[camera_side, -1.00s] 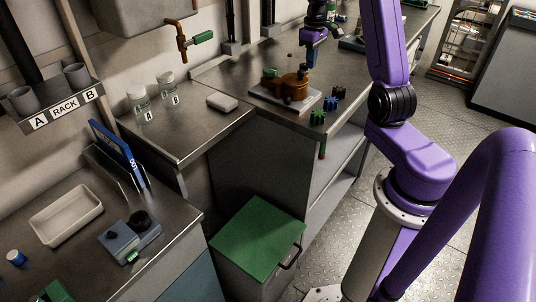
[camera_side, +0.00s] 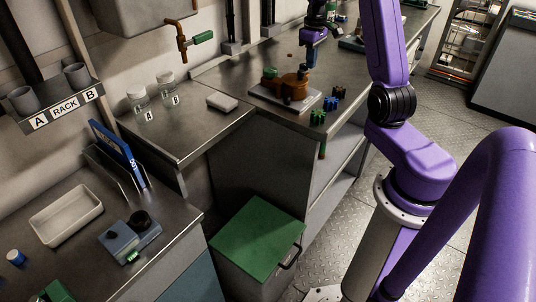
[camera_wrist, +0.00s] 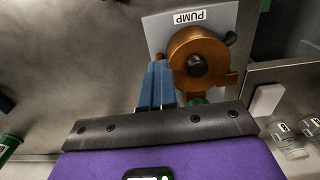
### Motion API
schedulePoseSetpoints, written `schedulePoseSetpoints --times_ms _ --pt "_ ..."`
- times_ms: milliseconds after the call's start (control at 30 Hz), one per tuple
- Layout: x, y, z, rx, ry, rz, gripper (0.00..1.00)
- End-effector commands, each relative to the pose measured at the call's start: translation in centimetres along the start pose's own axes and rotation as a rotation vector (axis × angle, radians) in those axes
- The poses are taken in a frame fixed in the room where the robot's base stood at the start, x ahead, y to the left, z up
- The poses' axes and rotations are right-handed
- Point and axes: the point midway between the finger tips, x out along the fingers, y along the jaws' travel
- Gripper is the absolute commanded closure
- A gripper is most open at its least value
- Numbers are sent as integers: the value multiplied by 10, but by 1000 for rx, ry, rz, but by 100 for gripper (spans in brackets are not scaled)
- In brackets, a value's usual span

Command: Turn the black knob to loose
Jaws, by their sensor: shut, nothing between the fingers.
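The copper-coloured pump (camera_wrist: 190,48) stands on a pale base labelled PUMP (camera_wrist: 160,35). A round black knob (camera_wrist: 197,66) sits at the middle of its face, and a black lever-like piece (camera_wrist: 230,38) sticks out at its right edge. In the side view the pump (camera_side: 290,88) is small and its black parts are hard to make out. My gripper (camera_wrist: 158,66) is shut and empty, its blue fingers together just left of the pump body in the wrist view. Whether they touch the pump cannot be told. In the side view my gripper (camera_side: 308,62) is above the pump.
Several star-shaped handles, one green (camera_side: 317,117), lie along the bench front by the pump. A blue-grey box (camera_side: 122,240) with a black dial (camera_side: 140,219) is on the near bench.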

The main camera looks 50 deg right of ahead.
Motion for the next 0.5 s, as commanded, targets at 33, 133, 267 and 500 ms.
schedulePoseSetpoints --times_ms 33,133,267,500 --pt "12 1 1 3 -9 -7 100" --pt "12 3 2 5 -9 -7 100" --pt "12 7 3 8 -10 -7 100" --pt "11 13 4 14 -11 -3 100"
